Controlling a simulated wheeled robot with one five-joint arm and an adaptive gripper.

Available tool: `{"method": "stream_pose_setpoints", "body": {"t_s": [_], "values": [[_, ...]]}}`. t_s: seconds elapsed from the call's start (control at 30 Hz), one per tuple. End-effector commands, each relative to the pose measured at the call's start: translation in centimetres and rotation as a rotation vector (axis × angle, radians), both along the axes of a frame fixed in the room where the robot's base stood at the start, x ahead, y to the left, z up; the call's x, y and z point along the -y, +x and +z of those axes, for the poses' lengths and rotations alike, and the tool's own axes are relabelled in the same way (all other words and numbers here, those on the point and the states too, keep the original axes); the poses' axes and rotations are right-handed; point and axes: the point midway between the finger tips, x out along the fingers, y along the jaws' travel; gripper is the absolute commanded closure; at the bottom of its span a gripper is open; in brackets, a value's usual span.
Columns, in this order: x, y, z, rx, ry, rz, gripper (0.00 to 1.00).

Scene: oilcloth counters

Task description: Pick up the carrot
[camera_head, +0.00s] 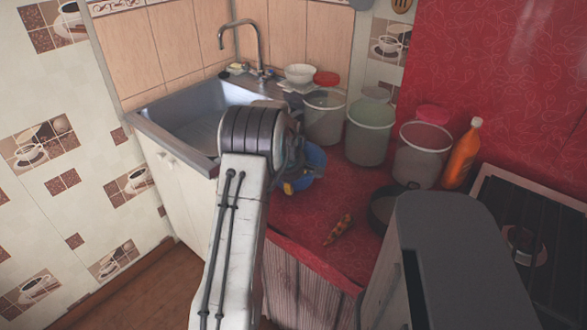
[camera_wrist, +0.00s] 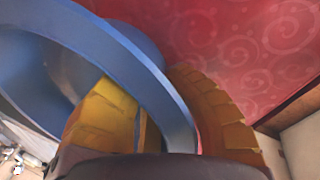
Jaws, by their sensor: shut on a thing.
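The carrot (camera_head: 339,229), orange with dark patches, lies on the red counter near its front edge. It does not show in the wrist view. My gripper (camera_head: 292,184) is left of and behind the carrot, apart from it, and partly hidden by my arm. In the wrist view its yellow ridged fingers (camera_wrist: 160,110) are on either side of the wall of a blue bowl (camera_wrist: 115,40), shut on its rim. The blue bowl also shows in the head view (camera_head: 314,157), partly hidden behind my gripper.
Several buckets, one of them green (camera_head: 369,135), stand behind the bowl. A dark pan (camera_head: 384,207) is right of the carrot. An orange bottle (camera_head: 462,155) and a stove (camera_head: 535,225) are further right. A metal sink (camera_head: 190,125) is at left. Bare counter surrounds the carrot's left side.

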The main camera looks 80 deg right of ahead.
Motion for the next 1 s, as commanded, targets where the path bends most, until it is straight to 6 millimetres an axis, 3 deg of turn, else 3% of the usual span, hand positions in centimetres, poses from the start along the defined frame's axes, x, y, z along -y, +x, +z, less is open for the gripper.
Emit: {"method": "stream_pose_setpoints", "body": {"t_s": [1.0], "values": [[0.05,0.35,0.63,0.001,-0.004,0.003,1.0]]}}
